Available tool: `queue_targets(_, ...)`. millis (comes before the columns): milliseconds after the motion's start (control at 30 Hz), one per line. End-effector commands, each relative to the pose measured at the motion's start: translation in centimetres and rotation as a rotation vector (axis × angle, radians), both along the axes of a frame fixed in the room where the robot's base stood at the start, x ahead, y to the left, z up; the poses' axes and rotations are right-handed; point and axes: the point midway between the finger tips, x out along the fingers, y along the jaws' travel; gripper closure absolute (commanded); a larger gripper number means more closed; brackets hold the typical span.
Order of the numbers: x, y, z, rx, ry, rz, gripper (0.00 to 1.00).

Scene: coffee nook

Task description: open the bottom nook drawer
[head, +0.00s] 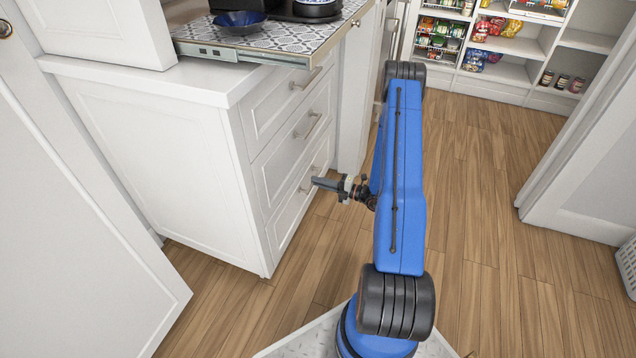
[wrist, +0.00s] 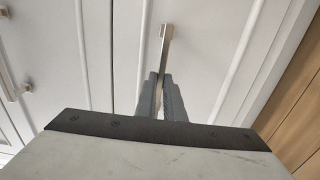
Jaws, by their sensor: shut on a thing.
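The white nook cabinet has three stacked drawers with metal bar handles. The bottom drawer (head: 292,212) is the lowest, and its front looks flush with the ones above. Its bar handle (head: 306,181) is partly behind my gripper (head: 320,183). In the wrist view the handle (wrist: 166,40) runs down between the two grey fingers of my gripper (wrist: 160,82), which are shut on it. The handle's near part is hidden by the fingers.
The middle drawer (head: 285,155) and top drawer (head: 270,100) look shut. A patterned pull-out shelf (head: 262,46) with a blue bowl (head: 239,20) juts above them. Wooden floor (head: 480,200) is clear to the right. A white door panel (head: 70,230) stands at left.

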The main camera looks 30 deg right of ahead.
Motion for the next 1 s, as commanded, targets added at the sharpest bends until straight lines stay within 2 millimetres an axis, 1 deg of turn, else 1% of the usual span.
queue_targets(167,-1.2,-1.1,-0.1,-0.001,0.002,-0.003,1.00)
queue_targets(267,-2.3,-1.9,-0.1,0.000,0.002,-0.004,1.00)
queue_targets(1000,-13.3,-10.5,-0.1,-0.001,0.002,-0.005,1.00)
